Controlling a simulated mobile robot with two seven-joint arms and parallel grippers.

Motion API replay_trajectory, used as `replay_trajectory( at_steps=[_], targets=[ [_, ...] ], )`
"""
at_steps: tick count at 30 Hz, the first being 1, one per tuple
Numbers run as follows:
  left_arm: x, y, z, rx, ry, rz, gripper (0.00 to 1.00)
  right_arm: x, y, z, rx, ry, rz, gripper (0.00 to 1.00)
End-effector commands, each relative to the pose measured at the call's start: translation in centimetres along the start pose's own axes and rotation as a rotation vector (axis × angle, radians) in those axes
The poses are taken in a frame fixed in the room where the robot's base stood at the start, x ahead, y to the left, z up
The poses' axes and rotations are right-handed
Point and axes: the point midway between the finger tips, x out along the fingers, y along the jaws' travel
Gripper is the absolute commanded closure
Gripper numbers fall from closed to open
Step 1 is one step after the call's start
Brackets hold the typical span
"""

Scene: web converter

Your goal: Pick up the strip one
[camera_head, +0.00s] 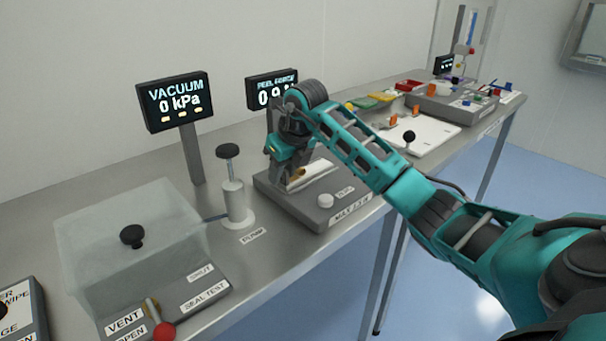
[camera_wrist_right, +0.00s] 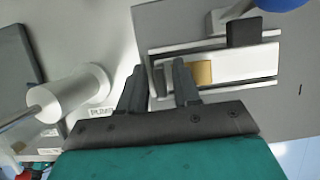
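A white strip (camera_wrist_right: 240,64) with a tan-gold patch (camera_wrist_right: 203,72) lies between two pale rails on the grey peel-force fixture (camera_head: 335,212). I take it for strip one, though no label on it can be read. In the head view the right gripper (camera_head: 284,180) hides part of the fixture. My left gripper is not in view.
A white pump (camera_head: 234,205) stands left of the fixture, and a clear box (camera_head: 130,235) with a black knob further left. Vacuum (camera_head: 172,100) and peel-force (camera_head: 272,92) displays stand behind. A white board (camera_head: 425,133) and coloured parts lie further right along the bench.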

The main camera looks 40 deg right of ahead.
Motion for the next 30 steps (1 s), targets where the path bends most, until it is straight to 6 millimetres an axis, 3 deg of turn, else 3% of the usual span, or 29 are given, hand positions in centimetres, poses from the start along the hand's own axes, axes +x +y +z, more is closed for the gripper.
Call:
replay_trajectory(
  at_steps=[10, 24, 30],
  targets=[
    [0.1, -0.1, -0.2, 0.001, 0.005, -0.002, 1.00, -0.1, 0.0, 0.0, 0.000, -0.001, 0.000, 1.00],
    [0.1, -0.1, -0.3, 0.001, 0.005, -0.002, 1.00, -0.2, 0.0, 0.1, 0.000, -0.003, -0.001, 1.00],
    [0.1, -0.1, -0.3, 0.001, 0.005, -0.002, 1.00, -1.5, -0.1, 0.7, 0.000, -0.006, -0.002, 1.00]
  ],
)
